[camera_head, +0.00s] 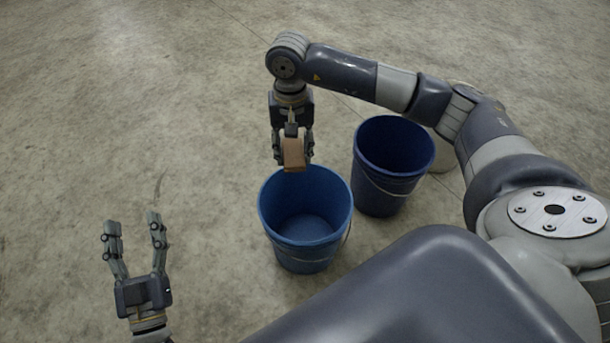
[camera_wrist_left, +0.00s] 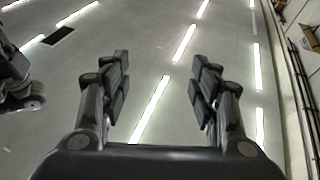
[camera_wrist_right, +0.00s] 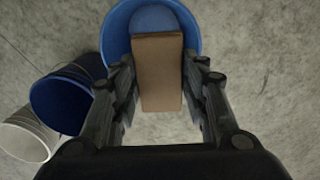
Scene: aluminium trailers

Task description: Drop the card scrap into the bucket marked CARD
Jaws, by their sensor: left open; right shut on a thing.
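The card scrap (camera_head: 294,154) is a small brown block. My right gripper (camera_head: 294,160) is shut on it and holds it above the back rim of the nearer blue bucket (camera_head: 303,251). In the right wrist view the scrap (camera_wrist_right: 159,75) sits between the fingers, with the blue bucket (camera_wrist_right: 115,38) beyond it. The nearer bucket looks empty inside. A second, darker blue bucket (camera_head: 383,195) stands behind it to the right. No CARD marking is readable on either bucket. My left gripper (camera_head: 131,226) is open and empty, left of the buckets.
A whitish bucket (camera_wrist_right: 22,137) shows in the right wrist view beside the darker blue one; in the head view it is mostly hidden behind that bucket and my right arm. The concrete floor (camera_head: 120,130) to the left is clear.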

